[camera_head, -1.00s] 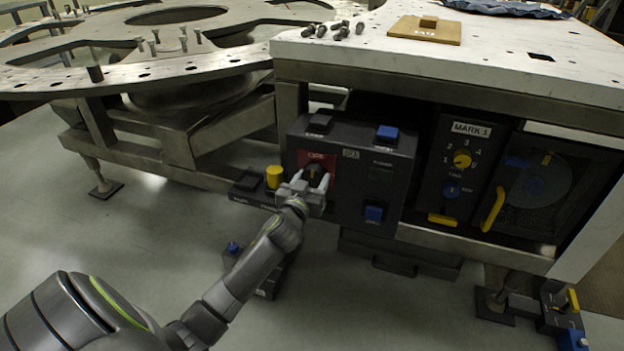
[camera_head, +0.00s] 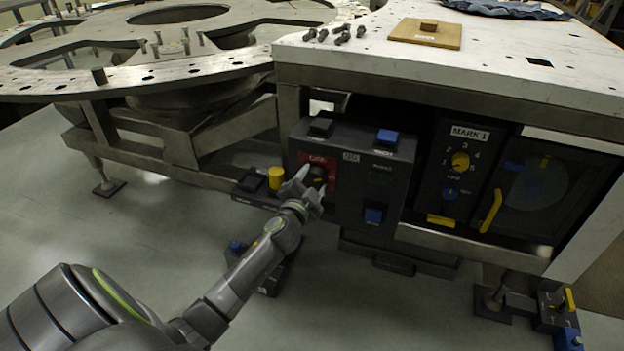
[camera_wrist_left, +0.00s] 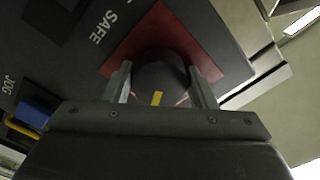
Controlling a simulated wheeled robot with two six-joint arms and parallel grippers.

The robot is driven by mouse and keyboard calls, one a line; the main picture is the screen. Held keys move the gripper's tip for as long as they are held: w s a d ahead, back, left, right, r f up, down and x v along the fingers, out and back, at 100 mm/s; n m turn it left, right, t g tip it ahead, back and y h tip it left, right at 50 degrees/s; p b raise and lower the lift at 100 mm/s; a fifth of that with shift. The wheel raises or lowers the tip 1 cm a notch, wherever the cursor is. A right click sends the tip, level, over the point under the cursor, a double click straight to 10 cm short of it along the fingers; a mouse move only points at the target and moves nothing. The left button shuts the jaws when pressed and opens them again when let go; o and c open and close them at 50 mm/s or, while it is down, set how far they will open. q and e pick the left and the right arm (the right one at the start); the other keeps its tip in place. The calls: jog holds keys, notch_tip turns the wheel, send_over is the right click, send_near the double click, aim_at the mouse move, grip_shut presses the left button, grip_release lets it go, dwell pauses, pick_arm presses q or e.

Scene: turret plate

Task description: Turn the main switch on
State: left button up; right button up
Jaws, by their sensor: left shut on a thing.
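The main switch is a dark round knob with a yellow mark on a red plate (camera_head: 326,162) of the dark control box (camera_head: 343,205). In the left wrist view the knob (camera_wrist_left: 160,78) sits between the two fingers, with its yellow mark near the gripper body. My left gripper (camera_head: 309,186) is shut on the knob, one finger on each side; it also shows in the left wrist view (camera_wrist_left: 160,92). The red plate (camera_wrist_left: 150,35) lies behind the knob, with the word SAFE beside it. The gripper hides part of the knob in the head view. My right gripper is not in view.
The control box also has blue buttons (camera_head: 387,137) and a black one (camera_head: 321,127). A yellow knob (camera_head: 276,178) stands just left of the gripper. The MARK 1 panel (camera_head: 459,175) and a yellow handle (camera_head: 491,210) are to the right. The white tabletop (camera_head: 500,62) overhangs the box.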

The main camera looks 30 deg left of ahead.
pick_arm(q)
jog(key=shift+m, duration=0.9)
jog(key=m+p, duration=0.1)
jog(key=m, duration=0.2)
jog(key=shift+m, duration=0.4)
jog(key=shift+p, duration=0.3)
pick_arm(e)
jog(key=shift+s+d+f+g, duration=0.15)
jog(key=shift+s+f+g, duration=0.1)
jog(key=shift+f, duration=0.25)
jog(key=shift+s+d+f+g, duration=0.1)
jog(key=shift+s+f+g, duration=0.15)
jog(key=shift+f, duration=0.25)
pick_arm(q)
jog(key=shift+m, duration=0.4)
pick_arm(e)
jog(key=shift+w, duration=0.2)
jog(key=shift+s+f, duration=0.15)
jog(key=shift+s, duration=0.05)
pick_arm(q)
jog(key=o, duration=1)
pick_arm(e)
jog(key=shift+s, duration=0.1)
pick_arm(q)
jog(key=shift+s+r, duration=0.1)
